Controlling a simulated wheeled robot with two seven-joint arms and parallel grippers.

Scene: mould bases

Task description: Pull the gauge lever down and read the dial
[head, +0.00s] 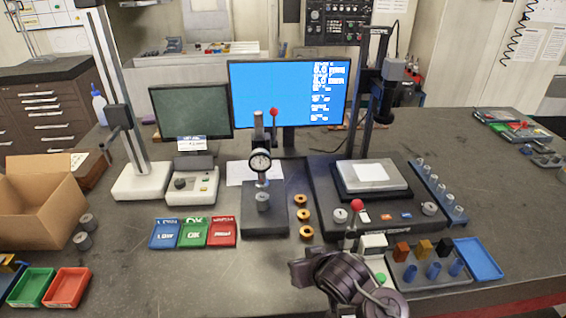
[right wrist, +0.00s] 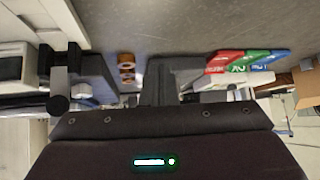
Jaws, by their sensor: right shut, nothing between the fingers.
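The dial gauge (head: 260,161) has a round white face on a black stand in the middle of the table. Its lever, with a red ball knob (head: 273,112), stands up beside the column, with the ball above the dial. The needle is too small to read. A grey cylindrical part (head: 263,199) stands on the dark gauge base (head: 265,224) under the dial. My right gripper (head: 303,272) is shut and empty, in front of the base and to its right, apart from the lever. My left gripper is out of view.
Orange rings (head: 302,200) lie right of the base. Blue, green and red bins (head: 193,233) sit to its left. A second red knob (head: 357,204) stands near my right arm. A monitor (head: 290,92) stands behind. The front middle table is clear.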

